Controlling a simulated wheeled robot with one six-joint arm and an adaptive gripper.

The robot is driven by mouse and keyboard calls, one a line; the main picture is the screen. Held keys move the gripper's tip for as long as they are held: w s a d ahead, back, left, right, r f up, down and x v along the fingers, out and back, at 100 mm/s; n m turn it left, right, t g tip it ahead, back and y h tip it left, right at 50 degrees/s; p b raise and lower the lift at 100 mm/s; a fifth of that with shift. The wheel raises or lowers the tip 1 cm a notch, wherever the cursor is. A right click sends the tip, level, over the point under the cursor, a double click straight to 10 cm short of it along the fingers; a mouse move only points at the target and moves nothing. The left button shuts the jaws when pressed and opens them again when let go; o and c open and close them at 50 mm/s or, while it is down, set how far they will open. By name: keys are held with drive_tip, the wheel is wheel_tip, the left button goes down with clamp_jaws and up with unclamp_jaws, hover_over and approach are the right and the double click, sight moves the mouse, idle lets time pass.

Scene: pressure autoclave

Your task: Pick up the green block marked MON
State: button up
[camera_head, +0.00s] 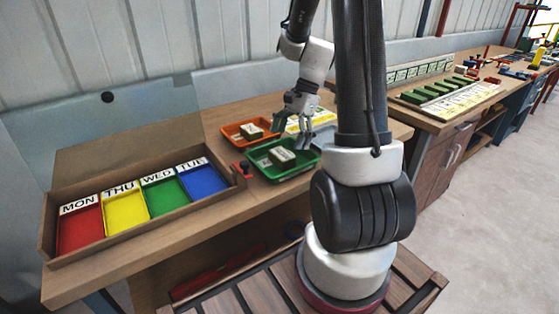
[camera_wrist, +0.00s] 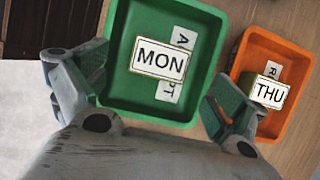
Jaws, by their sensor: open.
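The green block marked MON (camera_wrist: 159,59) lies in a green tray (camera_wrist: 122,50), over a white lettered card on the tray floor. In the head view the block (camera_head: 281,155) shows a pale top in the green tray (camera_head: 262,160). My gripper (camera_wrist: 150,95) is open and empty, with its fingers apart on either side of the tray in the wrist view. In the head view my gripper (camera_head: 302,125) hangs above the tray's far side, apart from the block.
An orange tray (camera_head: 233,130) beside the green one holds a block marked THU (camera_wrist: 270,92). A wooden box (camera_head: 49,240) at left has red, yellow, green and blue compartments labelled MON, THU, WED, TUE. A small red-and-black object (camera_head: 243,168) stands near the green tray. Several green blocks (camera_head: 425,92) sit on the right bench.

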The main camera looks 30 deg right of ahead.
sight(282, 154)
drive_tip(key=x, duration=0.5)
drive_tip(key=shift+a+f, duration=0.25)
drive_tip(key=shift+f, duration=0.05)
drive_tip(key=shift+c, duration=0.2)
drive_tip(key=c, duration=1.1)
drive_tip(key=shift+o, duration=0.2)
